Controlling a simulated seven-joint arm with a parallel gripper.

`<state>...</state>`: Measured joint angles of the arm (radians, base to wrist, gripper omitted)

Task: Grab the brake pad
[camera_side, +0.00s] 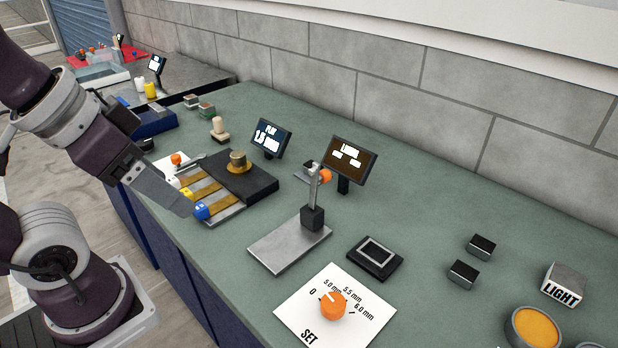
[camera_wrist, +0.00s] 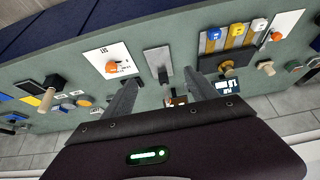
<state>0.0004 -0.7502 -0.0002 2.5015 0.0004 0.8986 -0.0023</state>
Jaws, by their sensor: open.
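No part is clearly marked as the brake pad. I cannot tell which is the brake pad. My gripper (camera_wrist: 162,77) is open and empty, with its two fingers spread on either side of the metal stand (camera_wrist: 158,60) in the wrist view. In the side view my gripper (camera_side: 186,208) overlaps the picture near the blue spool (camera_side: 202,210); its depth is unclear.
The metal stand (camera_side: 290,247) has an upright post. A SET card with an orange knob (camera_side: 333,306) lies in front. Two small screens (camera_side: 349,158) stand behind. Green bench is clear at far right centre.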

